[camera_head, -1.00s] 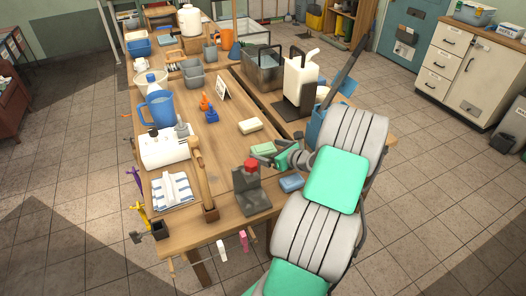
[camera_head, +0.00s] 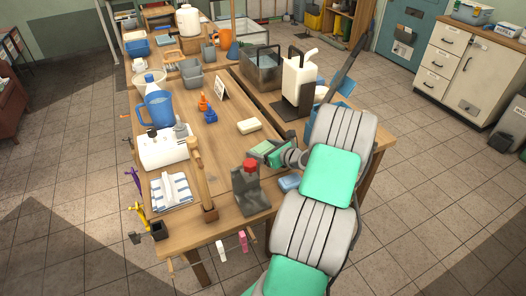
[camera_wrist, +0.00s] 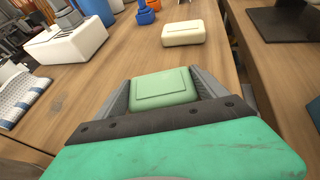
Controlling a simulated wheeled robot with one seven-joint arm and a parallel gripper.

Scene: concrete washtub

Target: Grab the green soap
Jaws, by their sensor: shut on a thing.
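The green soap (camera_wrist: 163,88) is a pale green bar with rounded corners. In the wrist view it sits between the two grey fingers of my gripper (camera_wrist: 163,92), which touch its left and right sides. In the head view the soap (camera_head: 261,148) shows at the tip of my gripper (camera_head: 268,151), over the right side of the wooden table. My gripper is shut on the soap. I cannot tell whether the soap is clear of the tabletop.
A cream soap bar (camera_head: 249,126) lies just beyond, and a blue bar (camera_head: 289,183) lies nearer the table edge. A grey dispenser with a red top (camera_head: 250,186) stands close by on the left. Bare tabletop (camera_head: 205,150) lies further left.

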